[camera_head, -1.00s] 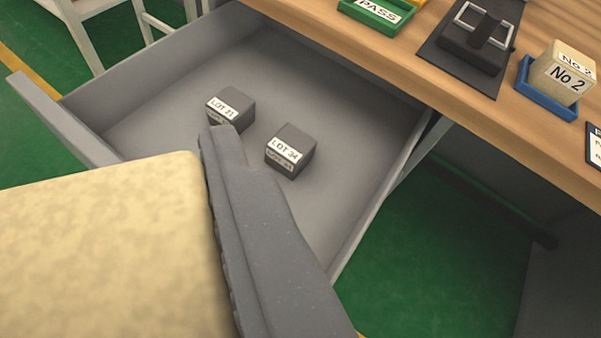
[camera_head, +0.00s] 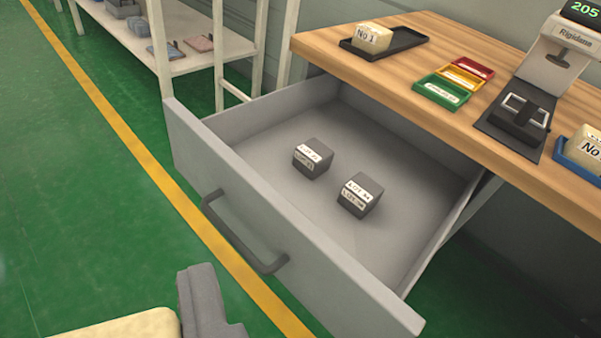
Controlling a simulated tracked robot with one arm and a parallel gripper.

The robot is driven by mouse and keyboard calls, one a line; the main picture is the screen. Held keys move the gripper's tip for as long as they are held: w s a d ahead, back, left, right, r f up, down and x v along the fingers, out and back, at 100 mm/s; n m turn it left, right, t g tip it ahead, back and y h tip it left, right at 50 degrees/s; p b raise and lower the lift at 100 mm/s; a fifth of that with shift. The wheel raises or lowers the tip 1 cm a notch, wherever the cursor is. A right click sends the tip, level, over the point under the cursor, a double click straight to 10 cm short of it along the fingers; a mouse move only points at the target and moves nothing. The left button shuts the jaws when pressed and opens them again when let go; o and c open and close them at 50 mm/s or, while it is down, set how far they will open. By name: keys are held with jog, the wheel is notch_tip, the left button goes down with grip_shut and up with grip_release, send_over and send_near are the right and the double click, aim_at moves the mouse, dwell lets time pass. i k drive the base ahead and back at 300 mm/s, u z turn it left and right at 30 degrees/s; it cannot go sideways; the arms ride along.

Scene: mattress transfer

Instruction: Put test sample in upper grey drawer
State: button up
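The grey drawer (camera_head: 350,283) under the bench is pulled open, with its handle facing the lower left. Two dark grey blocks with LOT labels, one at the left (camera_head: 313,158) and one at the right (camera_head: 360,195), stand apart on its floor. My gripper (camera_head: 203,303) shows at the bottom edge, in front of the drawer and outside it. One dark finger is in view, and the other is hidden below the frame. A cream foam block (camera_head: 125,326), the test sample, is against this finger and appears held; most of it is cut off.
The wooden bench (camera_head: 440,60) bears a black tray (camera_head: 405,42) with block No 1 (camera_head: 373,38), green, yellow and red trays (camera_head: 445,92), a tester (camera_head: 520,115) and a blue tray (camera_head: 572,165) with another block. A shelf rack (camera_head: 165,75) stands behind. The drawer's front half is clear.

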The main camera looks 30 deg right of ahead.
aim_at(347, 174)
jog(key=u, duration=0.1)
jog(key=i, duration=1)
jog(key=z, duration=0.05)
